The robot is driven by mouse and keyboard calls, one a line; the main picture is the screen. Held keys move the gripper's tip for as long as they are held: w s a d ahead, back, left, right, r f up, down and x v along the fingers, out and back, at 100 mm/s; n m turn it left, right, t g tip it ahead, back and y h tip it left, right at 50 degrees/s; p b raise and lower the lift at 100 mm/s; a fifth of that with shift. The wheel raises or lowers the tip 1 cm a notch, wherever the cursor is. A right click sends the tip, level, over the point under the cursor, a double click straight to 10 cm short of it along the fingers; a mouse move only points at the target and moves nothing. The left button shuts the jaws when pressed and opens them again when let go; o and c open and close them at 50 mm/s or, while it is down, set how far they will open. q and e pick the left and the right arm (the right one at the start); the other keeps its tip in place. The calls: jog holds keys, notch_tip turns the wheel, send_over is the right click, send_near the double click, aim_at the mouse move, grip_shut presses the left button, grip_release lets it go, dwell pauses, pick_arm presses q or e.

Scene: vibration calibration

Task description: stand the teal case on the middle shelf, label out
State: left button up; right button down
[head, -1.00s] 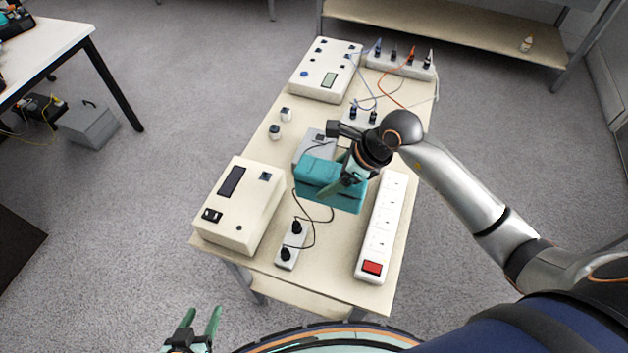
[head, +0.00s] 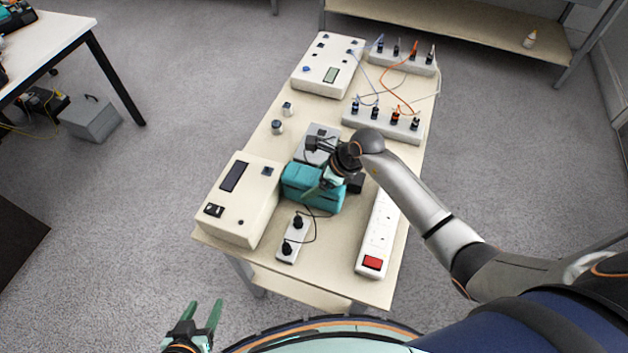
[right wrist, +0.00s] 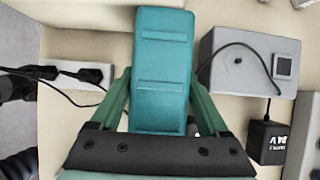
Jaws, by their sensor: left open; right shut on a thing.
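The teal case (head: 300,182) is over the near half of the table, between a cream instrument and a white power strip. My right gripper (head: 326,188) is shut on it. In the right wrist view the case (right wrist: 163,50) sits between the two green fingers of the right gripper (right wrist: 163,100). I cannot tell whether the case touches the table. No label shows on its visible faces. My left gripper (head: 197,318) is open and empty at the bottom left, away from the table. A shelf board (head: 450,28) of a rack shows at the top; I cannot tell which level it is.
The cream instrument (head: 240,198) stands left of the case, the power strip (head: 377,240) right. A small socket block (head: 291,240) with black plugs and cable lies in front. A grey box (head: 318,140) is behind. A small bottle (head: 530,39) stands on the shelf board.

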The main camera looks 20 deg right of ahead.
grip_release()
jog(key=shift+f, duration=0.1)
